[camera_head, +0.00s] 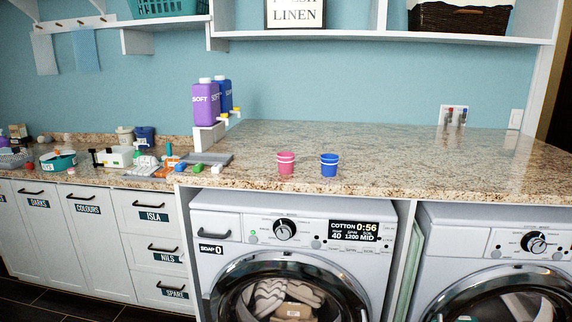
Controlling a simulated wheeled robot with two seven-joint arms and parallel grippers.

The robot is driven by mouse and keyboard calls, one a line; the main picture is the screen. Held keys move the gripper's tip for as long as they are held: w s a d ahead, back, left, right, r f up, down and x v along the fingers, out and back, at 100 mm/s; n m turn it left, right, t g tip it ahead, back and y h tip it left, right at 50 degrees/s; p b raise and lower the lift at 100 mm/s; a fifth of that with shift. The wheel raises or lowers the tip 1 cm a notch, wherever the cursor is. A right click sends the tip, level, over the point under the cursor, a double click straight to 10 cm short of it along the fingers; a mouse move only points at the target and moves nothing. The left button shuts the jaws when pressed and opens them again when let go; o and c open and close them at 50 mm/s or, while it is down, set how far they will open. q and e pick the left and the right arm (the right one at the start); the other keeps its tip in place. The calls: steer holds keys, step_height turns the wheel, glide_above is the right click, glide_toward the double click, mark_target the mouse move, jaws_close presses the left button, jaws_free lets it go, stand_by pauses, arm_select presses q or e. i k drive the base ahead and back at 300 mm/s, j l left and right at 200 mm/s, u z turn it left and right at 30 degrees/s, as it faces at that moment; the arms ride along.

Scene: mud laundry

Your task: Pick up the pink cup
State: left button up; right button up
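A small pink cup (286,164) with a pale band near its rim stands upright on the granite counter (400,160). It is near the counter's front edge, above the left washing machine. Neither my left nor my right gripper shows in the head view.
A blue cup (329,166) stands just right of the pink cup, with a gap between. Purple (206,103) and blue soap bottles stand on a white stand at the back left. A grey tray (215,159) and small coloured items lie to the left. The counter right of the cups is clear.

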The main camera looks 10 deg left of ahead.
mark_target(285, 160)
steer(key=i+l+u, duration=0.1)
steer(key=l, duration=0.25)
steer(key=i+l, duration=0.35)
steer(key=i+l+u, duration=0.15)
steer(key=l, duration=0.2)
steer(key=i+l, duration=0.25)
steer(key=i+l+u, duration=0.15)
steer(key=l, duration=0.35)
steer(key=i+l, duration=0.2)
steer(key=l, duration=0.15)
steer(key=i+l+u, duration=0.15)
steer(key=l, duration=0.25)
